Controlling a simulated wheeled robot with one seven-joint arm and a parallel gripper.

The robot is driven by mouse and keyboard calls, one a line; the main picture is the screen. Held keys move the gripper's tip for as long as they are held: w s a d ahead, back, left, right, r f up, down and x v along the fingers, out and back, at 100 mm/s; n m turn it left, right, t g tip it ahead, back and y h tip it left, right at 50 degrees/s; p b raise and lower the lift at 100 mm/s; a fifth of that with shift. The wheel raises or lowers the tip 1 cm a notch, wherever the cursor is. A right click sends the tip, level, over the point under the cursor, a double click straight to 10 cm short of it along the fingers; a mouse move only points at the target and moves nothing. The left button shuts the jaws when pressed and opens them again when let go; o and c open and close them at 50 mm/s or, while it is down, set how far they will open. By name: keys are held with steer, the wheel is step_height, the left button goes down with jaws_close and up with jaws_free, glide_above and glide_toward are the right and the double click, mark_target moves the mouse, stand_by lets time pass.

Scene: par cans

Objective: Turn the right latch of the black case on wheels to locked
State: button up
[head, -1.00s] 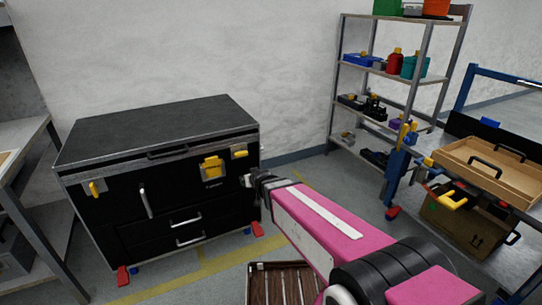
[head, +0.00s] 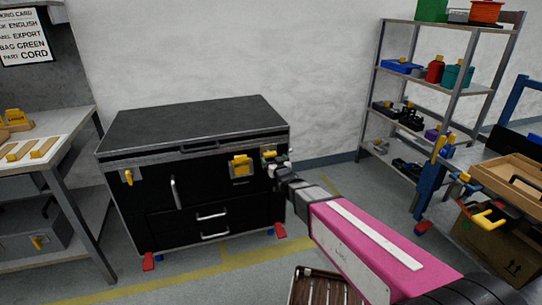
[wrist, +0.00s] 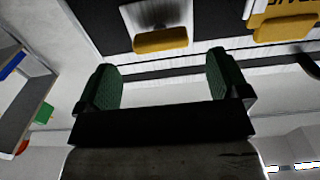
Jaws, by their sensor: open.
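The black case on wheels (head: 130,205) stands against the wall in the head view. Its right latch (head: 269,154) is a yellow handle on a metal plate near the front right corner. My gripper (head: 277,166) is at that corner, just in front of the latch and partly covering that area. In the wrist view the latch's yellow handle (wrist: 160,39) lies crosswise just beyond the two green fingertips (wrist: 161,65). The fingers are spread apart with nothing between them. I see no clear contact with the latch. A left latch (head: 127,177) is on the case's other front corner.
A larger yellow fitting (head: 240,166) sits beside the right latch on the case front. A workbench (head: 75,175) stands left, a shelf rack (head: 452,70) right. A slatted brown crate (head: 318,285) is on the floor below my arm.

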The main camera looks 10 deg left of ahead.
mark_target(271, 155)
steer(key=x, duration=0.6)
steer(key=c, duration=0.9)
steer(key=shift+c, duration=0.2)
